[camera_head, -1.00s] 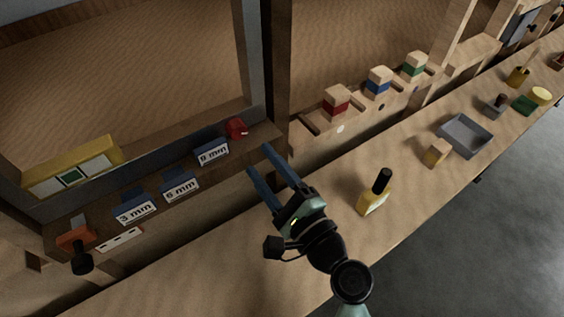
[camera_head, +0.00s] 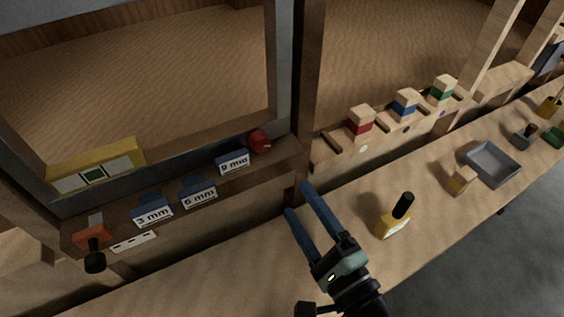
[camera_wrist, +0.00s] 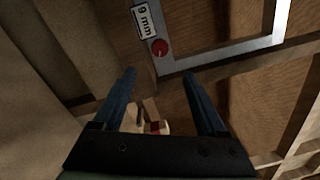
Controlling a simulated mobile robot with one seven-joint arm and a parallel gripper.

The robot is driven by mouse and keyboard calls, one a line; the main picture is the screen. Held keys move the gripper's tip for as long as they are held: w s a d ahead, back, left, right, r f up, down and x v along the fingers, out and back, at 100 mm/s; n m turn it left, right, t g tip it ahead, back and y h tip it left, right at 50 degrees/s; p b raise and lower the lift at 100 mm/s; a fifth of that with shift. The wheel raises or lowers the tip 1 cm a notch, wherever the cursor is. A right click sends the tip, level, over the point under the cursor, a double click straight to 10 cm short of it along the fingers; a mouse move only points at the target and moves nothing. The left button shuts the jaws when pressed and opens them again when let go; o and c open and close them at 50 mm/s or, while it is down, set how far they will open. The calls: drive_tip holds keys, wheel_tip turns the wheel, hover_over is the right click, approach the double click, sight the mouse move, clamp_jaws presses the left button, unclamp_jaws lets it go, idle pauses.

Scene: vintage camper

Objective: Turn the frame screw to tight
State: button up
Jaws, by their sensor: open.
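A red round knob (camera_head: 260,140) sits at the lower right corner of the grey window frame (camera_head: 287,95), beside the 9 mm label. An orange block (camera_head: 92,234) with a black knob (camera_head: 95,261) is at the far left of the ledge. I cannot tell for sure which is the frame screw. My gripper (camera_head: 297,199) is open and empty, its blue fingers pointing at the wall below and right of the red knob. In the wrist view the red knob (camera_wrist: 159,47) is beyond the fingertips, apart from them.
Blocks labelled 3 mm (camera_head: 153,216), 6 mm (camera_head: 199,196) and 9 mm (camera_head: 234,163) line the ledge. A yellow level (camera_head: 96,168) lies on the frame. A grey tray (camera_head: 492,165) is farther right.

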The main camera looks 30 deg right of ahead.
sight(262, 147)
drive_tip(key=w+n+p, duration=0.2)
drive_tip(key=w+n, duration=0.2)
drive_tip(key=n, duration=0.1)
drive_tip(key=w+n+p, duration=0.2)
drive_tip(key=w+n, duration=0.2)
drive_tip(key=w+n+h+p, duration=0.1)
drive_tip(key=w+n+p, duration=0.2)
drive_tip(key=w+n, duration=0.2)
drive_tip(key=shift+w+a+r+n+g, duration=0.1)
drive_tip(key=shift+a+r+n+g, duration=0.2)
drive_tip(key=shift+r, duration=0.1)
